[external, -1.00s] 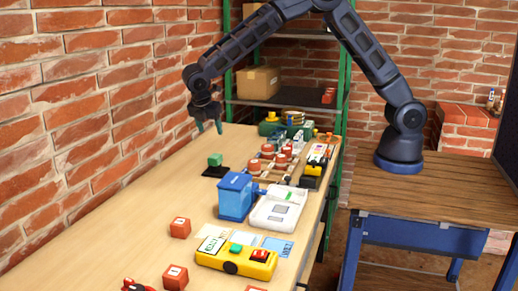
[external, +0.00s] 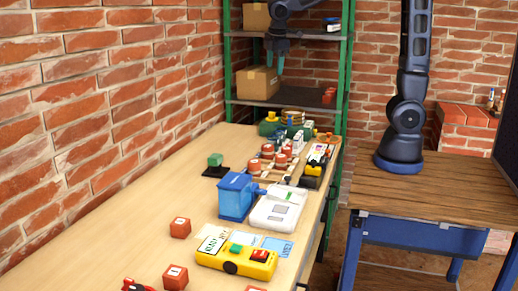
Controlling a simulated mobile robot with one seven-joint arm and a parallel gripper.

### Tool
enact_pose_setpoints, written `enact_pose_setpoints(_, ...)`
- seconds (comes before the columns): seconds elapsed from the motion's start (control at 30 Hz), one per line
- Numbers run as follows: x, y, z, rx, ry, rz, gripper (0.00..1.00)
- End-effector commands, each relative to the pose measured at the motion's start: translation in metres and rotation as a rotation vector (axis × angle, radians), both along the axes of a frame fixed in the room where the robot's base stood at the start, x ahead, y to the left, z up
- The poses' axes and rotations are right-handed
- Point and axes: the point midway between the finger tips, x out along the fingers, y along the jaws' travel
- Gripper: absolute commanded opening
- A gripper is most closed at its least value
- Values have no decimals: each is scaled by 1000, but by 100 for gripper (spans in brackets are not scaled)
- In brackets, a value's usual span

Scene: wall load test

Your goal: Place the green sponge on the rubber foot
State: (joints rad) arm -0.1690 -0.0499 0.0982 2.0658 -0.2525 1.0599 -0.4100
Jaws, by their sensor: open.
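A small green block that looks like the green sponge (external: 215,159) sits on a flat black pad (external: 215,171), which may be the rubber foot, on the left part of the long wooden table. My gripper (external: 275,67) is open and empty, pointing down, high above the table's far end and in front of the shelf. It is well apart from the green block, up and to the right of it in the picture. The underside of the green block is hidden.
A blue box (external: 236,196), a white device (external: 278,208) and a yellow case (external: 236,258) stand nearer on the table (external: 130,230). Red weights (external: 267,151) crowd its right side. The metal shelf (external: 285,103) holds a cardboard box (external: 257,82). A brick wall borders the left.

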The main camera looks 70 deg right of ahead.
Motion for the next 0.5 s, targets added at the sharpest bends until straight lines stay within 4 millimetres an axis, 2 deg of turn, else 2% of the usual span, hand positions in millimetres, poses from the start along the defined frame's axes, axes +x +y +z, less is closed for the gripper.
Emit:
enact_pose_setpoints(0.03,-14,-8,7,15,-20,-36,61)
enact_pose_setpoints(0.23,-67,-35,24,81,-90,-185,61)
enact_pose_setpoints(0.5,-139,-63,31,180,-179,-383,61)
